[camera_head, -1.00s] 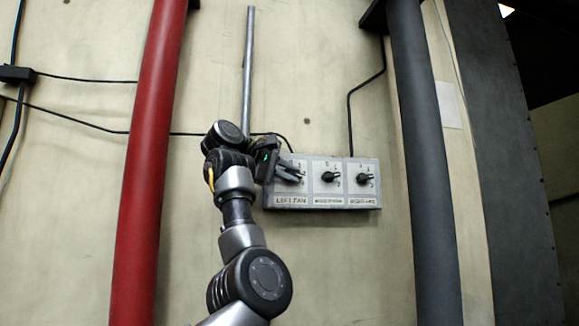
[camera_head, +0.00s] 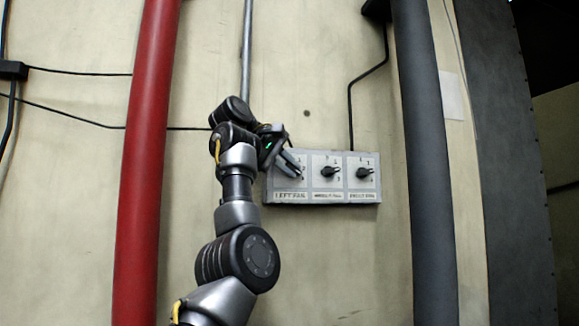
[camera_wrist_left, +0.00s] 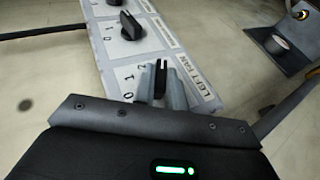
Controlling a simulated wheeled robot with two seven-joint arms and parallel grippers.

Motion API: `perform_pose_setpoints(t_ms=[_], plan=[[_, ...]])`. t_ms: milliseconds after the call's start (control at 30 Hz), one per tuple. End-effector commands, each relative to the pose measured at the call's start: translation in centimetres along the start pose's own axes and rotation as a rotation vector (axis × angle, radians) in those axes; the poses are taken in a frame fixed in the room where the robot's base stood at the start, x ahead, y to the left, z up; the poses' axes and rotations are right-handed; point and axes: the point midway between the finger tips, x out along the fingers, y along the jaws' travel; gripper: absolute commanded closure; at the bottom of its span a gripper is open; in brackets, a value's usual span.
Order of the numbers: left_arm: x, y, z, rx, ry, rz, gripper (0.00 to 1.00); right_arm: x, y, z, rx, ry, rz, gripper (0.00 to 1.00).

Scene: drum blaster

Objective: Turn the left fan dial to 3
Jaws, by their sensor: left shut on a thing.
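The control panel (camera_head: 325,152) on the wall has three black dials in a row; the left one is labelled LEFT FAN. My left gripper (camera_head: 294,168) comes in from the left, tilted down to the right, with its fingers over the left fan dial. In the left wrist view the gripper (camera_wrist_left: 161,88) is shut on the left fan dial (camera_wrist_left: 161,76), a black knob between both fingers. The numbers 0, 1 and 2 show beside it; a 3 and the dial's exact setting cannot be made out. My right gripper is out of view.
The middle dial (camera_head: 327,171) and the right dial (camera_head: 363,173) sit to the right on the same panel. A red pipe (camera_head: 149,150) stands left of my arm and a dark grey pipe (camera_head: 425,150) right of the panel. The wall below the panel is clear.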

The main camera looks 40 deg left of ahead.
Motion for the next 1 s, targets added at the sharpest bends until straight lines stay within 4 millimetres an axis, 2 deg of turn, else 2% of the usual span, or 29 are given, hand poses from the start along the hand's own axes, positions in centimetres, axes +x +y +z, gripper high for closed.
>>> perform_pose_setpoints(t_ms=[33,67,200,567,667,1000], plan=[[-0.3,0.2,-0.2,0.001,0.008,0.01,1.0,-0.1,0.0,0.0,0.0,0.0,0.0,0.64],[-0.3,0.2,-0.2,0.002,0.009,0.01,0.85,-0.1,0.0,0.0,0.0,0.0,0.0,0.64],[-0.3,0.2,-0.1,0.001,0.007,0.009,0.66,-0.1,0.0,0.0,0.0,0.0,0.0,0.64],[-0.6,0.1,-0.1,0.001,0.004,0.006,0.65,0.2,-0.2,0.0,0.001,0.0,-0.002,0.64],[-1.8,-0.1,-0.1,0.0,0.004,0.006,0.65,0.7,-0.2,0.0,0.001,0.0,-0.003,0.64],[-8.4,-0.2,-0.1,0.0,0.005,0.008,0.65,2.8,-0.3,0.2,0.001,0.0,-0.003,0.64]])
